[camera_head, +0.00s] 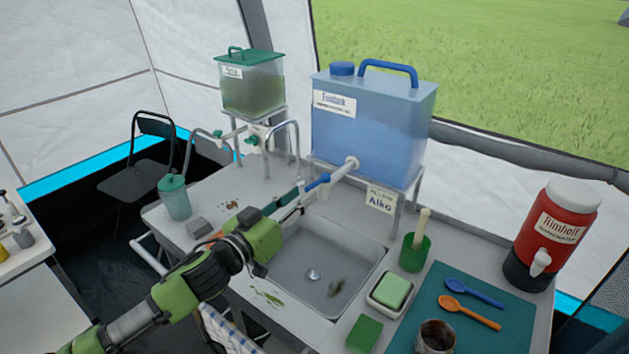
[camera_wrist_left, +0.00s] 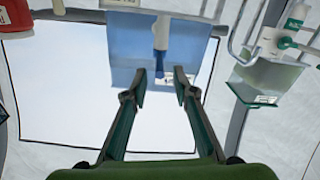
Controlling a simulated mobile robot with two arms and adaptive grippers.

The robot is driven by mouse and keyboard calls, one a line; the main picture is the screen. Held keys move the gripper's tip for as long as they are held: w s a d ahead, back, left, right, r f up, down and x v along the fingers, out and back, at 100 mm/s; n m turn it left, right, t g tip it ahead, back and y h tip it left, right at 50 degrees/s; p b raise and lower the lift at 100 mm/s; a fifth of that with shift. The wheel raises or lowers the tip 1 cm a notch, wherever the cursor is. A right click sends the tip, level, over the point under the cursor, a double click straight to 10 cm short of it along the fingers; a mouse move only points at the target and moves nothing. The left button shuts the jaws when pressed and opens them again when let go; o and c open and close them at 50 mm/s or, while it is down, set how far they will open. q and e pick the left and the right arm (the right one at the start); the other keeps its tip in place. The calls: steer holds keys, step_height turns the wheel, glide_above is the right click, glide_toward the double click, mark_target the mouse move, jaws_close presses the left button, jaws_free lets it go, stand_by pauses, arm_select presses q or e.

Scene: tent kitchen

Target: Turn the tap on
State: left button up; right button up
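A white tap (camera_head: 346,167) with a blue lever (camera_head: 318,181) sticks out from the front of a blue water tank (camera_head: 368,128) above the sink. In the left wrist view, the picture is upside down, and the blue lever (camera_wrist_left: 160,62) points toward my gripper. My left gripper (camera_head: 298,192) reaches in from the left over the sink's back edge. Its fingers are apart, with the lever's end about between the fingertips (camera_wrist_left: 160,84) in that view. I cannot tell if they touch it. My right gripper is not in view.
A metal sink (camera_head: 318,268) lies under the arm. A green tank (camera_head: 252,88) with green-handled taps (camera_head: 250,138) stands at the back left. A green cup (camera_head: 174,197), a green pot with a brush (camera_head: 414,252), a soap dish (camera_head: 390,292) and a red dispenser (camera_head: 552,232) stand around.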

mark_target(323, 178)
arm_select(q)
steer(key=shift+p+x, duration=0.4)
steer(key=shift+x, duration=2.7)
jaws_close()
